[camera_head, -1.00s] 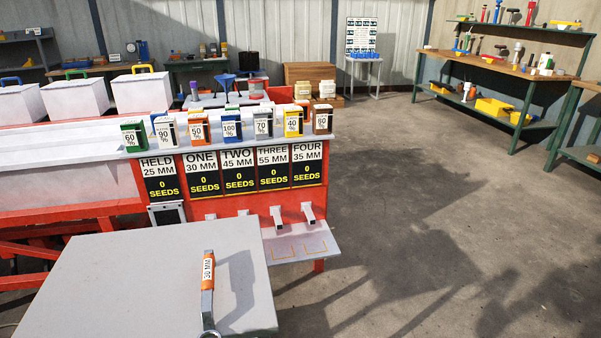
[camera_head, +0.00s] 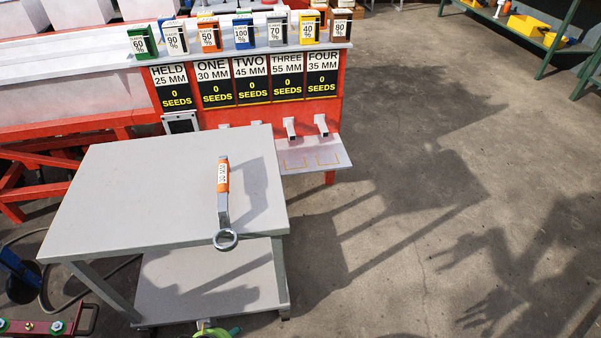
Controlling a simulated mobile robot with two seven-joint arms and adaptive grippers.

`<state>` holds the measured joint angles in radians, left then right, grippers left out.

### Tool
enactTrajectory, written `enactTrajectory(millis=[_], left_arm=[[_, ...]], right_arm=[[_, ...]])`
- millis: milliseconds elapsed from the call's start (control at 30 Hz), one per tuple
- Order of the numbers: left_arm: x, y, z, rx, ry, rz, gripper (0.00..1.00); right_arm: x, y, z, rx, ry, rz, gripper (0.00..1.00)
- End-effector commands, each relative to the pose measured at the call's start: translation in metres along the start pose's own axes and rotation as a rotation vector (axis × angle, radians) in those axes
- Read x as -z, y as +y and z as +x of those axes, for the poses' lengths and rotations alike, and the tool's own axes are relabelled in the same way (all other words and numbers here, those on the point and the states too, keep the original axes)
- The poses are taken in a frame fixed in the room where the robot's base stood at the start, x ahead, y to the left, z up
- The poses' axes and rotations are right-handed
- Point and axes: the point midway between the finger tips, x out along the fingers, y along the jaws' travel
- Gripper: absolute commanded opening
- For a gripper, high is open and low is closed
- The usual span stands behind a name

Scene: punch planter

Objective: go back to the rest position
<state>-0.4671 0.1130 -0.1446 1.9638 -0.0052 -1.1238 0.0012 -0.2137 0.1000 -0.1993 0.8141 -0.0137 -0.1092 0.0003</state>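Neither of my grippers shows in the head view. Shadows on the floor at the right look like arms with spread fingers, but they do not show what the grippers hold. A ring-ended steel wrench (camera_head: 223,206) with an orange labelled grip lies on the grey cart top (camera_head: 120,205). Its ring end reaches the cart's front edge.
The red planter machine (camera_head: 345,95) stands behind the cart, with number panels reading 0 seeds and several coloured boxes on its ledge. A red frame piece (camera_head: 85,320) and a blue object (camera_head: 18,275) are at lower left. The floor (camera_head: 420,220) at right is clear.

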Motion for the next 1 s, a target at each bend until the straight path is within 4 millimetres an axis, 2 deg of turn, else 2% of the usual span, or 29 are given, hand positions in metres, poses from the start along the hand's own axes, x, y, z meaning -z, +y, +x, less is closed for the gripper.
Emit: enactTrajectory(millis=[33, 100, 300, 500, 633, 667, 700, 1000], left_arm=[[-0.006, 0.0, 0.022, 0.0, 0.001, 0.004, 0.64], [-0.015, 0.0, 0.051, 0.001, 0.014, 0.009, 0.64], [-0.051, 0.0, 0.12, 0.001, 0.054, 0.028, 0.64], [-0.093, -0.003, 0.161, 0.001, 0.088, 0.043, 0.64], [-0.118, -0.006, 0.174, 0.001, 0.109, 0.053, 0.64], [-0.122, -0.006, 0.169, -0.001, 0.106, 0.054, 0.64], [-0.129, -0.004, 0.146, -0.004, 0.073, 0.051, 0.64], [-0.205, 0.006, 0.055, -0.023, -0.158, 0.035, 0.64]], right_arm=[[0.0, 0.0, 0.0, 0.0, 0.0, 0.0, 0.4], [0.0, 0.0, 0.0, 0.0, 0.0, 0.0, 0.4], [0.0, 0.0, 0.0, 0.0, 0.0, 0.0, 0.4], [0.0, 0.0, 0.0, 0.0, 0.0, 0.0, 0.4], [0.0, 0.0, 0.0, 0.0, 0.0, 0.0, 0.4], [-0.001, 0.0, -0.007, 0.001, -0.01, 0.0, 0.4], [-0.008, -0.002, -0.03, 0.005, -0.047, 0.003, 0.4], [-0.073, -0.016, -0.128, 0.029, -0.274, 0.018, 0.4]])
